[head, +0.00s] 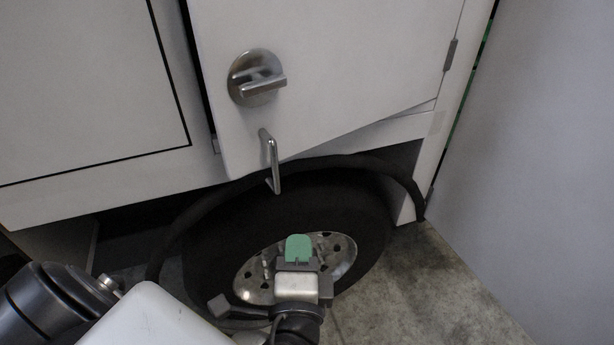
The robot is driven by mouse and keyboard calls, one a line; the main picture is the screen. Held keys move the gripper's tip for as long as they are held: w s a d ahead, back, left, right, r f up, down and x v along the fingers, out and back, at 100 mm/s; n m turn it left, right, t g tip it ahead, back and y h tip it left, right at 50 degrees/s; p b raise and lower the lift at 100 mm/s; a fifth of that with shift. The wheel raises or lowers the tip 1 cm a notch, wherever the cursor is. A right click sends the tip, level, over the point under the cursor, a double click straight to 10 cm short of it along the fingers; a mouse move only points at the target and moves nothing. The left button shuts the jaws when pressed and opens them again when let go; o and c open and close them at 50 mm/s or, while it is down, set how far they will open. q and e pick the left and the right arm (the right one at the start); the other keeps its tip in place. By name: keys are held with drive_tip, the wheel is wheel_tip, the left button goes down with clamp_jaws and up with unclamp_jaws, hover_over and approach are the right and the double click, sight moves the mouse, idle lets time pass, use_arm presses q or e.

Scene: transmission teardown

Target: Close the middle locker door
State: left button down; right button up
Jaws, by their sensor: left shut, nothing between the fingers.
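A white locker door (340,80) hangs above the wheel in the head view, with its hinge on its right side. It stands slightly ajar: a dark gap runs along its left edge and its lower edge sits out from the frame. It carries a round metal latch (257,79) and a bent metal handle (271,160). My left gripper (299,248), with green fingertips, is shut and empty in front of the wheel, below the handle and apart from the door. My right gripper is not in view.
A black tyre (355,210) with a silver rim sits under the door, below a dark wheel arch. A white panel (75,90) is at left. A grey wall or panel (540,150) closes off the right. Bare concrete floor (420,290) lies at lower right.

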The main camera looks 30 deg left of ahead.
use_arm(q)
drive_tip(key=w+a+b, duration=0.3)
drive_tip(key=w+a, duration=0.6)
drive_tip(key=shift+w+a, duration=0.2)
drive_tip(key=shift+w, duration=0.05)
